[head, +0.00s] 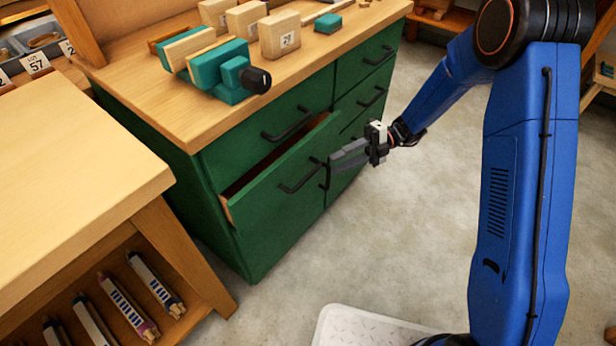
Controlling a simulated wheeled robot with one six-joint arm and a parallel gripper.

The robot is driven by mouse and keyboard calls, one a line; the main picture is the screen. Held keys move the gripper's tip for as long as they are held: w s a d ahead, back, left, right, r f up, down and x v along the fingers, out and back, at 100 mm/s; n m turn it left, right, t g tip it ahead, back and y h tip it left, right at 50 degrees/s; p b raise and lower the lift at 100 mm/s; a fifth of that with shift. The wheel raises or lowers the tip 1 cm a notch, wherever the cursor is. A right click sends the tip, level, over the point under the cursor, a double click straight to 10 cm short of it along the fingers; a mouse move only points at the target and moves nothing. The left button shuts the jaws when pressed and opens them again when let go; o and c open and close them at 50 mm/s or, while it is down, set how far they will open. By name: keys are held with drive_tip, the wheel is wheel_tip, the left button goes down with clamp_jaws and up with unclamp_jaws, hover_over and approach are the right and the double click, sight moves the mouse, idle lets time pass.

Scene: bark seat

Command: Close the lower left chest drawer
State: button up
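The green chest (185,185) stands in the middle of the head view under a wooden top. Its lower left drawer (262,222) is pulled partly out, with a dark gap showing behind the top edge of its front. The drawer has a black bar handle (300,177). My gripper (335,161) is near the right end of the drawer front, its grey fingers pointing left toward it. The fingers overlap in this view, so their opening and any contact with the drawer are unclear. No object shows between them.
The upper left drawer (250,130) and the right-hand drawers look shut. A teal vise (232,75) and wooden blocks (280,34) sit on the chest top. A wooden bench (70,190) with a lower shelf stands at left. Grey floor (410,215) is clear at front right.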

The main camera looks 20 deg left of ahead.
sight(307, 176)
drive_tip(key=x, duration=1.1)
clamp_jaws()
